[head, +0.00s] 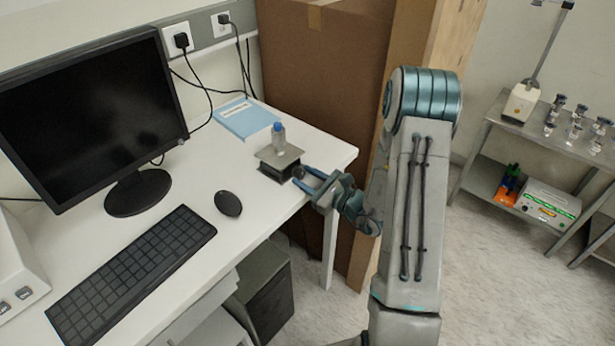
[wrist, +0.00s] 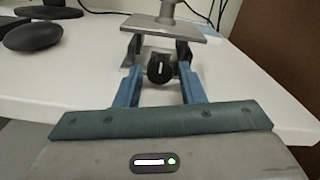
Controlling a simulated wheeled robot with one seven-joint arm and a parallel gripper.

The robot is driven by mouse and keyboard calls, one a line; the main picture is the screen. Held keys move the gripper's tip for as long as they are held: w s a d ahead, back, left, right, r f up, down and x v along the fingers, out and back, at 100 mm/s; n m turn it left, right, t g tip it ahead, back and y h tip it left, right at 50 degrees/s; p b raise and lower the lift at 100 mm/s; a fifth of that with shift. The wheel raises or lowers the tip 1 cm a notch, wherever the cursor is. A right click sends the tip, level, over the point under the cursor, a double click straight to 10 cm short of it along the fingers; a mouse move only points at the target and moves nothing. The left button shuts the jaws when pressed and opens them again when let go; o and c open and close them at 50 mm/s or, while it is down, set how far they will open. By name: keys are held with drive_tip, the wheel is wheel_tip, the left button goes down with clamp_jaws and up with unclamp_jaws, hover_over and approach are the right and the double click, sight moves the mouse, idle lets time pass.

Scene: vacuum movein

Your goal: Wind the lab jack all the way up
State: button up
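My gripper (head: 303,177) is at the desk's front edge, blue fingers pointing at the jack. In the wrist view the fingers stand apart with the knob between their tips, and a gap shows on each side.
A mouse (head: 228,203), keyboard (head: 135,275) and monitor (head: 95,110) stand left of the jack. A light blue book (head: 246,118) lies behind it. A large brown box (head: 325,90) stands beyond the desk's right end. A metal shelf (head: 483,178) is at the far right.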

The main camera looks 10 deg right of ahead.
drive_tip(key=c, duration=0.7)
drive_tip(key=shift+m, duration=2.3)
drive_tip(key=o, duration=0.7)
drive_tip(key=b+v, duration=0.2)
drive_tip(key=v, duration=1.2)
drive_tip(key=shift+b, duration=0.3)
